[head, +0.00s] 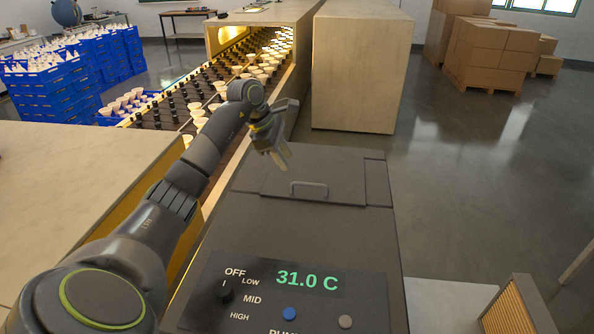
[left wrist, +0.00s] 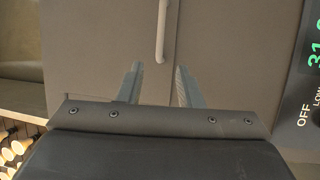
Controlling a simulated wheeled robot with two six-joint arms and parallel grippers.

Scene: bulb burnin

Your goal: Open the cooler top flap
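The cooler (head: 300,230) is a dark grey box in front of me with a control panel. Its top flap (head: 335,174) lies flat and closed, with a light bar handle (head: 309,188) near its front edge. My left gripper (head: 284,160) is above the flap's far left part, apart from the handle. In the left wrist view the two fingers (left wrist: 158,85) are spread with nothing between them, and the handle (left wrist: 162,30) shows beyond their tips. My right gripper is in neither view.
The panel (head: 280,295) reads 31.0 C, with a knob (head: 224,291) and buttons. A conveyor (head: 195,95) with bulbs runs along the left. A large pale box (head: 360,70) stands behind the cooler. Blue crates (head: 60,95) are far left.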

